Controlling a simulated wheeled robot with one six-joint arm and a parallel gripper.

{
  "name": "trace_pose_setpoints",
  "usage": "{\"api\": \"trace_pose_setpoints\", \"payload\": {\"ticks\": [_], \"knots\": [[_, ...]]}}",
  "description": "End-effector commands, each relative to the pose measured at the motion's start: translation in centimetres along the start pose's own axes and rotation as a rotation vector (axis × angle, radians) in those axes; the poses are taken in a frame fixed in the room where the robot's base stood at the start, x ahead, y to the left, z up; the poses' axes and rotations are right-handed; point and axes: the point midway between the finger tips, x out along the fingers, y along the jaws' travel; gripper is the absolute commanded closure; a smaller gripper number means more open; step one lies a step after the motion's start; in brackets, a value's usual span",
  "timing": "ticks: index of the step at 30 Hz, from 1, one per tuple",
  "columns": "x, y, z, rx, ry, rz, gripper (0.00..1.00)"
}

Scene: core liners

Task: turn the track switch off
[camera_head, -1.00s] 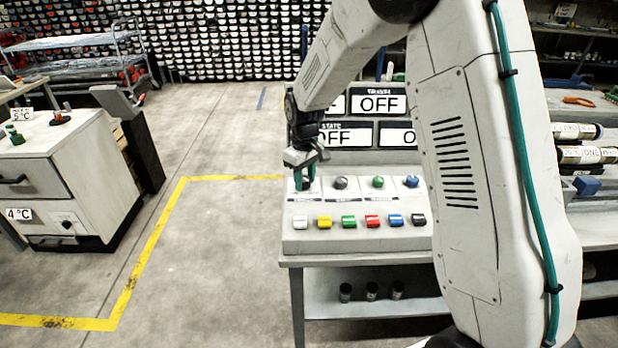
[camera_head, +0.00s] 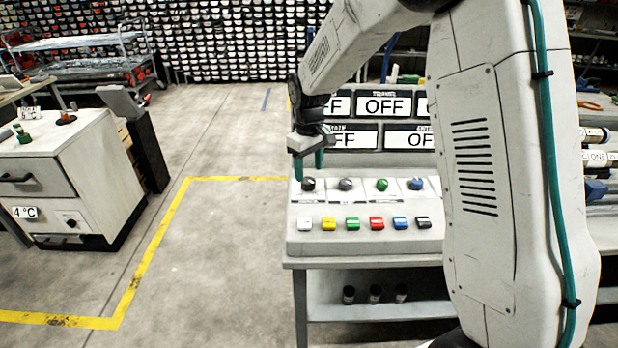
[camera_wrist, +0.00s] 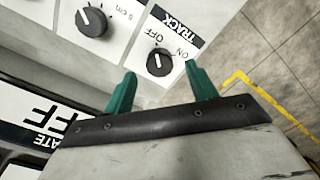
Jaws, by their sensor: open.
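The black track switch (camera_wrist: 159,62) is a round knob with a white pointer line, beside the printed words TRACK, OFF and ON. Its pointer appears to face the OFF mark. In the head view this knob (camera_head: 308,184) is the leftmost of the panel's upper row. My gripper (camera_head: 308,168) is open and empty, just above the knob and apart from it. In the wrist view my two green fingertips (camera_wrist: 160,72) are spread, with the knob between and slightly beyond them. The display at upper left (camera_head: 340,104) is partly hidden by my arm; only its last letters, FF, show.
Another black knob (camera_wrist: 93,21) sits beside the track switch. A row of coloured buttons (camera_head: 352,223) lies in front of the knobs on the grey console (camera_head: 300,246). A TRAVEL display (camera_head: 381,105) reads OFF. Open floor lies left of the console.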

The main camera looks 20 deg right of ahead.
Motion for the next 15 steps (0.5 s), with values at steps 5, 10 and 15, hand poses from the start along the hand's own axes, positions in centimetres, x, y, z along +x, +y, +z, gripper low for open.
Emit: {"api": "trace_pose_setpoints", "payload": {"ticks": [5,10,15], "knots": [[-2.4,-0.2,0.0,-0.002,0.001,0.0,0.43],[-3.1,-0.3,0.0,-0.003,-0.002,-0.001,0.43],[-3.1,-0.3,0.0,-0.003,-0.001,-0.001,0.43]]}}
